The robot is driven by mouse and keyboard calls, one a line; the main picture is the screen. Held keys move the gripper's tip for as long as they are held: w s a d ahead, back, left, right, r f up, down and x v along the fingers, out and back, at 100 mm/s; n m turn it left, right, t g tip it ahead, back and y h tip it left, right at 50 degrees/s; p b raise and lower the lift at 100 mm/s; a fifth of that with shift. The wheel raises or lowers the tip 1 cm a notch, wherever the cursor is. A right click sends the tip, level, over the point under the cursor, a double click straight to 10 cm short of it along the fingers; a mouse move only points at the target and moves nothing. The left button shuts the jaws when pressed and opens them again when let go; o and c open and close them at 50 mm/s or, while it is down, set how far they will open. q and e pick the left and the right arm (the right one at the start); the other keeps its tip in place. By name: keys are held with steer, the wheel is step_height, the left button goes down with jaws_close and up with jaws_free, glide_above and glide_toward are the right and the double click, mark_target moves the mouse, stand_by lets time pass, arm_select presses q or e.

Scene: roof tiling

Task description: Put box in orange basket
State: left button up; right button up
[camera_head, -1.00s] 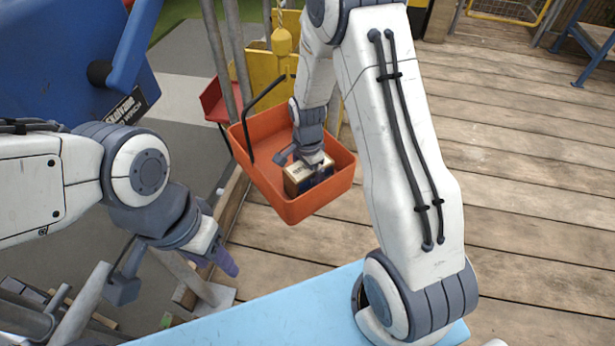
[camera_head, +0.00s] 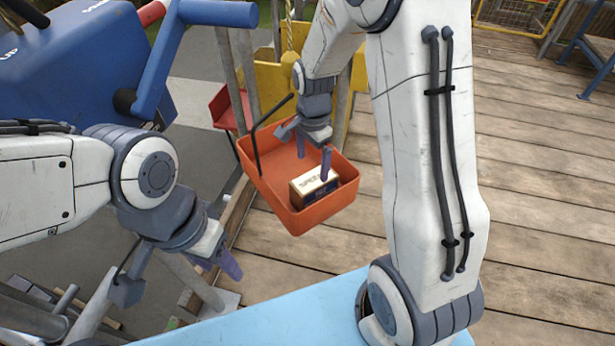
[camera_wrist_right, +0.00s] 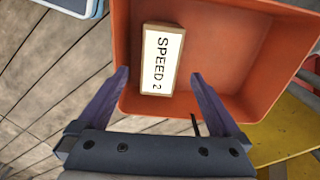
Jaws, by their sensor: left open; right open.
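My right gripper (camera_head: 313,166) is open above the basket, apart from the box. In the right wrist view the box (camera_wrist_right: 161,60) lies beyond and between the spread purple fingers of the right gripper (camera_wrist_right: 159,85), against the basket's wall (camera_wrist_right: 240,40). My left gripper (camera_head: 180,276) is open and empty, low at the left, away from the basket.
A blue machine (camera_head: 70,60) stands at the upper left. Metal poles (camera_head: 235,75) and a yellow panel (camera_head: 268,75) stand behind the basket. A light blue surface (camera_head: 270,312) lies in front.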

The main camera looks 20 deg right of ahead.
steer(key=s+a+r+n, duration=0.7)
steer(key=s+a+n, duration=0.1)
steer(key=a+n, duration=0.1)
steer(key=s+a+r+n, duration=0.1)
steer(key=s+a+n, duration=0.1)
steer(key=s+n, duration=0.4)
steer(key=s+a+r+n+y, duration=0.1)
steer(key=s+a+r+n, duration=0.1)
steer(key=s+n, duration=0.5)
steer(key=s, duration=0.2)
steer(key=shift+s+a+r, duration=0.2)
steer(key=shift+s+a, duration=0.1)
steer(key=shift+a, duration=0.05)
step_height(320, 180, up, 20)
steer(key=p, duration=2)
steer(key=shift+r, duration=0.15)
